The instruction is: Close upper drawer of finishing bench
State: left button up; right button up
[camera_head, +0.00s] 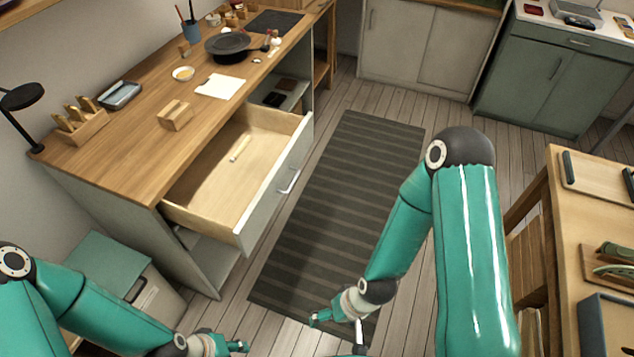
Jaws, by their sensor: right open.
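The finishing bench (130,140) stands at the left with a wooden top and grey body. Its upper drawer (254,196) is pulled well out, and its inside shows with one small light tool (240,148) lying in it. The drawer's front carries a metal handle (289,182) facing right. My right gripper (338,322) is open and empty over the lower edge of the striped mat, below and apart from the drawer. My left gripper (238,346) is at the bottom edge, partly cut off, also apart from the drawer; its jaws do not show clearly.
The striped mat (348,170) covers clear floor right of the drawer. A wooden table (563,250) with trays stands at the right. A bin with a green lid (105,262) stands at lower left. A black bowl (228,46), white sheet (220,87) and wooden block (175,115) rest on the bench.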

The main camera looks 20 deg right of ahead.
aim_at(217, 198)
jog(key=z, duration=0.2)
jog(key=k, duration=1.2)
jog(key=u, duration=0.7)
jog(key=i, duration=1.85)
jog(key=z, duration=0.65)
